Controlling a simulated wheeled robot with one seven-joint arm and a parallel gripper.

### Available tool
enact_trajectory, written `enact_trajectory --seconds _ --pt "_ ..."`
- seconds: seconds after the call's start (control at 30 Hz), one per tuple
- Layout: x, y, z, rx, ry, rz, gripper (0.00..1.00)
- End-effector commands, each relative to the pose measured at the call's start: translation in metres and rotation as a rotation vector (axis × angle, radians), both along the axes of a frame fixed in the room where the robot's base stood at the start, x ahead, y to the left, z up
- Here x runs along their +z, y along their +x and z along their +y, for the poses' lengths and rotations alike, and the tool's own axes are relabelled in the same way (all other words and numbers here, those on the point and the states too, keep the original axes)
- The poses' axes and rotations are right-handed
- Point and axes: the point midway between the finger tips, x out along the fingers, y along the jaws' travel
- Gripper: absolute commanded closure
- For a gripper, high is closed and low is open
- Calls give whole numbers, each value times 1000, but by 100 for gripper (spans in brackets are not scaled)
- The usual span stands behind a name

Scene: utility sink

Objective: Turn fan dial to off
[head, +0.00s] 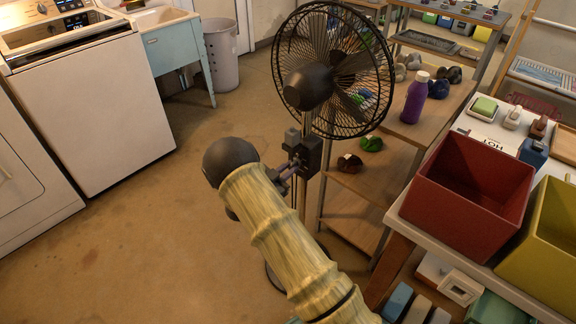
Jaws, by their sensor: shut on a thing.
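A black standing fan (309,87) with a round wire cage stands in the middle of the head view. Its control box (309,154) sits on the pole below the cage. My gripper (291,168) reaches to the left side of this box and touches it. The jaws are shut on a part at the box, which I take to be the fan dial. The dial itself is too small and too covered by the gripper to make out, so its setting cannot be read.
A wooden shelf unit (357,190) with a purple bottle (414,98) stands close behind and right of the fan. A red bin (472,185) and a yellow bin (545,240) sit on a white table at right. A white washer (90,110) is at left. The floor between is clear.

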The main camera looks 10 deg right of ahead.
Motion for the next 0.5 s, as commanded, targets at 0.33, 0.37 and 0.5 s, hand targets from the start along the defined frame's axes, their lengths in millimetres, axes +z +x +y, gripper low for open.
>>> enact_trajectory --seconds 0.33,0.37,0.5 --pt "-2 -2 0 1 -101 148 100" --pt "-2 -2 0 1 -106 154 100" --pt "-3 -2 0 1 -117 170 100"
